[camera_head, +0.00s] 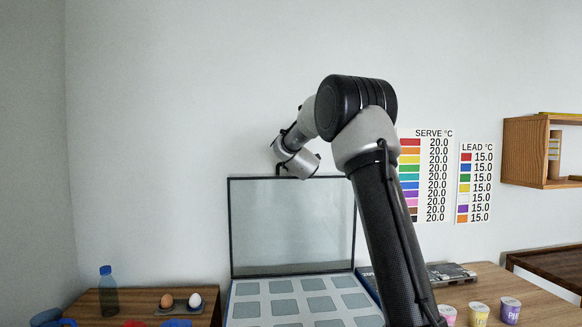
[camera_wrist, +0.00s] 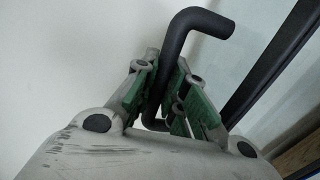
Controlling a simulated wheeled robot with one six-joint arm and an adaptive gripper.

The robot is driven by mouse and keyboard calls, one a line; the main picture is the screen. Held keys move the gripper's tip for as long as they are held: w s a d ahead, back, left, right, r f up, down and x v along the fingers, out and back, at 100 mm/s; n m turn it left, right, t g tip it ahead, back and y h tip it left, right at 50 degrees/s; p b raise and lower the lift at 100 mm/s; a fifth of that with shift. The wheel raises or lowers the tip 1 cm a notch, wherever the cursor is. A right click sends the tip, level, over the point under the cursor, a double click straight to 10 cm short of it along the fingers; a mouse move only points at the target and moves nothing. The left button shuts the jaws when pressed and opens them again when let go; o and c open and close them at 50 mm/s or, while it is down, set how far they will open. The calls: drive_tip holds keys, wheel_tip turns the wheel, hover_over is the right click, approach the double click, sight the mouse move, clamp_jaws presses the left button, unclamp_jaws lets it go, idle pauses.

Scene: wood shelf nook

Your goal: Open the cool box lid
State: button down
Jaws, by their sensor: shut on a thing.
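The cool box (camera_head: 229,310) stands in front of the wall, with a grid of several pale square-lidded compartments inside its blue rim. Its lid (camera_head: 290,228), a clear pane in a dark frame, stands raised and near upright at the back of the box. My gripper (camera_head: 283,172) is at the lid's top edge, left of the middle. In the wrist view my gripper (camera_wrist: 166,103) has its green finger pads closed around a black bent handle (camera_wrist: 200,21). The dark lid frame (camera_wrist: 268,62) runs diagonally at right.
At left a wooden counter (camera_head: 95,303) holds a blue bottle (camera_head: 109,293) and a tray with eggs (camera_head: 179,304). At right are several small tubs (camera_head: 479,314), wall charts (camera_head: 426,175) and a wooden wall shelf (camera_head: 525,152).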

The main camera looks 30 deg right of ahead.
drive_tip(key=shift+w, duration=0.15)
drive_tip(key=c, duration=1.5)
unclamp_jaws()
drive_tip(key=shift+o, duration=0.2)
drive_tip(key=v, duration=1.2)
